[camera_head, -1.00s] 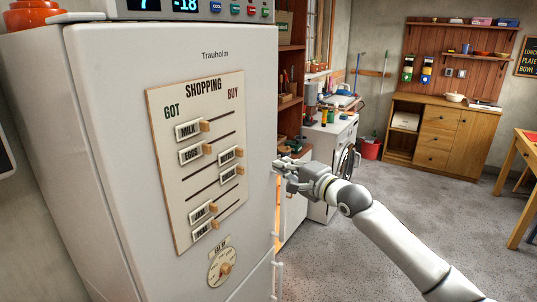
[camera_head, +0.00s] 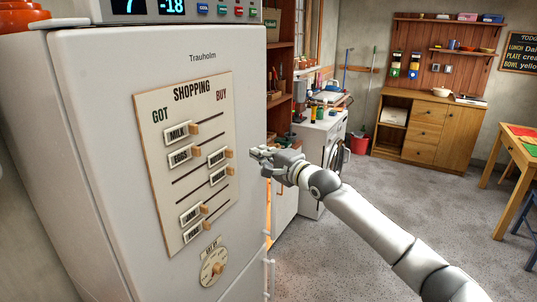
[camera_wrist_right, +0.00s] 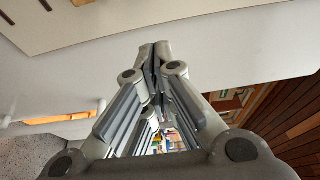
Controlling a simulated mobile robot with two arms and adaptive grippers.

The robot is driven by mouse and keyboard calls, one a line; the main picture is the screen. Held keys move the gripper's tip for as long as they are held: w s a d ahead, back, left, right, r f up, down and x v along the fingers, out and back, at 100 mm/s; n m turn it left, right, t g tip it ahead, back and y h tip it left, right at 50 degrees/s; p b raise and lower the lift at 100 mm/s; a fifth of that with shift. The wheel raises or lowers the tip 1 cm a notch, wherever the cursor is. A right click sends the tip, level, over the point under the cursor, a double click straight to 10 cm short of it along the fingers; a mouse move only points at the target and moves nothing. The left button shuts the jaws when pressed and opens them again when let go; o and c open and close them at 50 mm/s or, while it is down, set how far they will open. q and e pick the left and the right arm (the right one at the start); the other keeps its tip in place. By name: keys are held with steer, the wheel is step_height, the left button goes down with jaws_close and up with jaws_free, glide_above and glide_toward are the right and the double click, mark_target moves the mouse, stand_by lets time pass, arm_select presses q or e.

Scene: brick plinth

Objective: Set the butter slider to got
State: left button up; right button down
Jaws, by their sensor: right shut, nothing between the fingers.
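The shopping board (camera_head: 148,128) is on the front of the white fridge (camera_head: 100,100), with GOT at its left and BUY at its right. The plates MILK (camera_head: 178,135), EGGS (camera_head: 180,156), one that looks like JAM (camera_head: 190,214) and one like PEAS (camera_head: 193,233) sit toward GOT. Two plates sit toward BUY, an upper one (camera_head: 217,158) and a lower one (camera_head: 218,176); their words are too small to read, so I cannot tell which is butter. My right gripper (camera_head: 255,153) is shut and empty, right of the board and apart from the sliders. My left gripper is out of view.
A round dial (camera_head: 213,267) is below the board. A control panel (camera_head: 190,10) tops the fridge. Handles (camera_head: 268,265) stand out at the fridge's right edge, below my right gripper. Shelves and a white washer (camera_head: 318,150) stand behind. The floor at right is open.

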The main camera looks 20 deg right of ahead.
mark_target(221, 158)
steer(key=p+x, duration=0.1)
steer(key=x, duration=0.1)
steer(key=a+x, duration=0.1)
steer(key=x, duration=0.1)
steer(key=shift+p, duration=0.35)
steer(key=shift+s+a+r+p, duration=0.1)
steer(key=shift+s+a+p, duration=0.65)
steer(key=shift+s+a, duration=0.25)
steer(key=shift+a, duration=0.15)
